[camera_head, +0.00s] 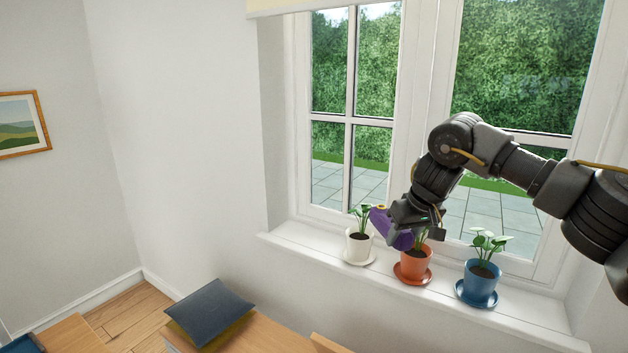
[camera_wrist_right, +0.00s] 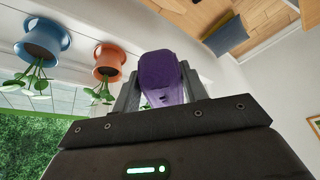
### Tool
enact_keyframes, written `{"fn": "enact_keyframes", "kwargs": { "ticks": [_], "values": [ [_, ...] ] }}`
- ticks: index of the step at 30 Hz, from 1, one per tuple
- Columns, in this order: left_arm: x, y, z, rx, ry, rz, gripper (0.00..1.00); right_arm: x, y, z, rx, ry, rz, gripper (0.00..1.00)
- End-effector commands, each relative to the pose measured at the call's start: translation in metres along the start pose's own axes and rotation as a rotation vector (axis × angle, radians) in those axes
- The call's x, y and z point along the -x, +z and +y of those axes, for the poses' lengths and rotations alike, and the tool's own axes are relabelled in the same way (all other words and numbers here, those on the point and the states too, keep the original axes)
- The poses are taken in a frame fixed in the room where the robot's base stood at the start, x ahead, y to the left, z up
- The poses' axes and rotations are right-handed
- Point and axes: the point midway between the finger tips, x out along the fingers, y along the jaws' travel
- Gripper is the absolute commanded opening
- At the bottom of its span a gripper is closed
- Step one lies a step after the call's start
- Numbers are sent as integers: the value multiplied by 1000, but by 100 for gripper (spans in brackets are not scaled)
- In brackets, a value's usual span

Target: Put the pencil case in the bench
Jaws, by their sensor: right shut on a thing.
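The purple pencil case (camera_head: 392,230) is held in my right gripper (camera_head: 402,218), above the window sill near the potted plants. In the right wrist view the pencil case (camera_wrist_right: 163,80) sits between the two fingers (camera_wrist_right: 160,85), which are shut on it. The bench (camera_head: 252,338) appears to be the wooden piece at the bottom of the head view, with a dark blue cushion (camera_head: 208,311) on it; only part of it shows. My left gripper is not in view.
On the white sill (camera_head: 317,245) stand a white pot (camera_head: 358,246), an orange pot (camera_head: 412,263) and a blue pot (camera_head: 479,284) with plants, close to my right gripper. A window (camera_head: 360,130) is behind. A wooden surface (camera_head: 70,336) is at the lower left.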

Motion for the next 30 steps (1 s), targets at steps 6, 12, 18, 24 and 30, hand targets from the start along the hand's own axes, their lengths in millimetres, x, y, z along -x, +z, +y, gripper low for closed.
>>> {"fn": "enact_keyframes", "kwargs": {
  "ticks": [6, 12, 18, 24, 30],
  "values": [
    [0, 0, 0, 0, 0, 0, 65, -3, 39, -37, 182, -72, -6, 18],
    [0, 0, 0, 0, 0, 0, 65, -17, 88, -57, 318, -135, -14, 18],
    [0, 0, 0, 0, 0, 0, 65, -31, 144, -63, 432, -183, -17, 18],
    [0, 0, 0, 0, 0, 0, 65, -40, 199, -59, 522, -217, -20, 18],
    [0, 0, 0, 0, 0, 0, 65, -45, 251, -52, 593, -247, -23, 18]
  ]
}}
